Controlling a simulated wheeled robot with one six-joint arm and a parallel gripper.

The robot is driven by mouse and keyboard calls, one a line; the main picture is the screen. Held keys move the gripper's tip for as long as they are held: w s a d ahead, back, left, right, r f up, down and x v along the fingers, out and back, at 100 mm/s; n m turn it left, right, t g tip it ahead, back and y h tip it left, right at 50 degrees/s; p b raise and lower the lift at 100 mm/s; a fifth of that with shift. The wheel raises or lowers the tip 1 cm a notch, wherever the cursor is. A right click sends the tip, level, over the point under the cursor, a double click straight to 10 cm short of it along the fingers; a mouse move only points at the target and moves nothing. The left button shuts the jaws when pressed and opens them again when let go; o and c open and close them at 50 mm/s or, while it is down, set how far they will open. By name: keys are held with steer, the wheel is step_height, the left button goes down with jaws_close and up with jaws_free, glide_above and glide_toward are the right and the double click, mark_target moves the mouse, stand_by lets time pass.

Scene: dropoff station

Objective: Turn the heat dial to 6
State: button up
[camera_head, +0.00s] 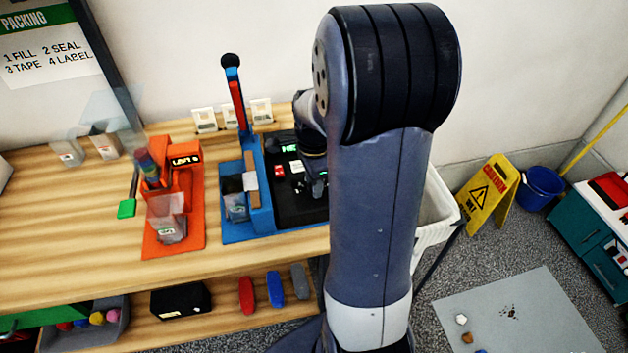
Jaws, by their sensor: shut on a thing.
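A blue sealer (250,205) with a raised lever, red along its shaft and black at its knob, stands on the wooden bench. A black unit (288,215) with a small green-lit display (289,148) and a red button (279,170) sits directly to its right. My gripper (317,186) is low over the right side of the black unit, partly behind my arm. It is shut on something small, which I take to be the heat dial. The dial, its pointer and its numbers are hidden by the gripper and arm, so its setting cannot be read.
An orange dispenser (187,205) stands left of the sealer. Small white cards (232,115) stand along the wall. A white bin (436,208) is right of the bench. A yellow caution sign (489,197) and a blue bucket (540,187) stand on the floor.

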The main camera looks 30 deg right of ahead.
steer(key=o, duration=1)
steer(key=shift+c, duration=0.2)
step_height(320, 180, up, 11)
steer(key=shift+f, duration=0.2)
step_height(320, 180, down, 11)
steer(key=shift+r, duration=0.1)
stand_by(0.4)
steer(key=shift+r, duration=0.15)
